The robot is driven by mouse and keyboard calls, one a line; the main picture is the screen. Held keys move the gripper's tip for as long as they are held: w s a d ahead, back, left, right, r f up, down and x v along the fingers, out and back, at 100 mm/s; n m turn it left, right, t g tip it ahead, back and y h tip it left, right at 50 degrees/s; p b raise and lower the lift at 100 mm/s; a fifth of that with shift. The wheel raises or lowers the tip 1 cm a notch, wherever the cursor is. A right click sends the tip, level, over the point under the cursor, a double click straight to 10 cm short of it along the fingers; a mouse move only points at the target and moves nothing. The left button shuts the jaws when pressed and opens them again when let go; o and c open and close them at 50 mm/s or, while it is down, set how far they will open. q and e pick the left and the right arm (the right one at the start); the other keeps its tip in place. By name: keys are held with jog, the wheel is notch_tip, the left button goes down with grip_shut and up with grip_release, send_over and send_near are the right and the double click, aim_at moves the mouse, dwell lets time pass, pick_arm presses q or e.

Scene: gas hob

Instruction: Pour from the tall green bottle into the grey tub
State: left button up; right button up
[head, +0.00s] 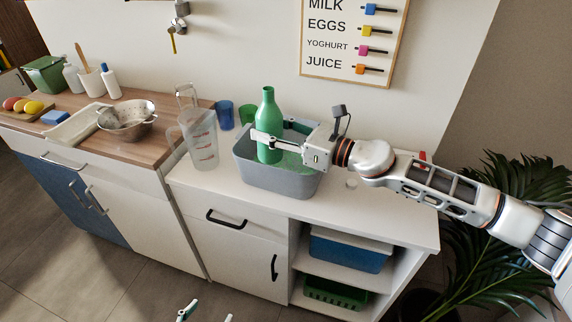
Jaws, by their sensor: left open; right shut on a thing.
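The tall green bottle (267,112) stands upright, its lower part inside the outline of the grey tub (277,182) on the white counter. Whether the bottle rests in the tub or is held just above its floor I cannot tell. Something green (291,160) shows inside the tub, to the right of the bottle. My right gripper (268,142) reaches in from the right and is shut on the bottle's body. My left gripper (206,313) is at the bottom edge of the view, low in front of the cabinets, open and empty; only its fingertips show.
A clear measuring jug (199,140) stands close left of the tub. A blue cup (224,115) and a green cup (247,113) stand behind. A metal colander (127,119) is further left. The counter right of the tub is mostly clear, under my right arm. A plant (500,220) is at right.

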aim_at(280, 116)
jog(key=shift+w+d+f+n, duration=0.1)
jog(key=shift+w+n, duration=0.2)
jog(key=shift+r, duration=0.2)
jog(key=shift+s+r+p, duration=0.15)
jog(key=shift+r+p, duration=0.1)
jog(key=shift+p, duration=0.05)
notch_tip(280, 116, up, 4)
jog(key=p, duration=0.3)
jog(key=shift+f, duration=0.1)
pick_arm(q)
jog(key=r, duration=0.3)
jog(key=shift+w+r, duration=0.3)
jog(key=shift+r, duration=0.05)
jog(key=shift+s+f, duration=0.15)
jog(key=shift+f, duration=0.2)
pick_arm(e)
jog(key=shift+f, duration=0.1)
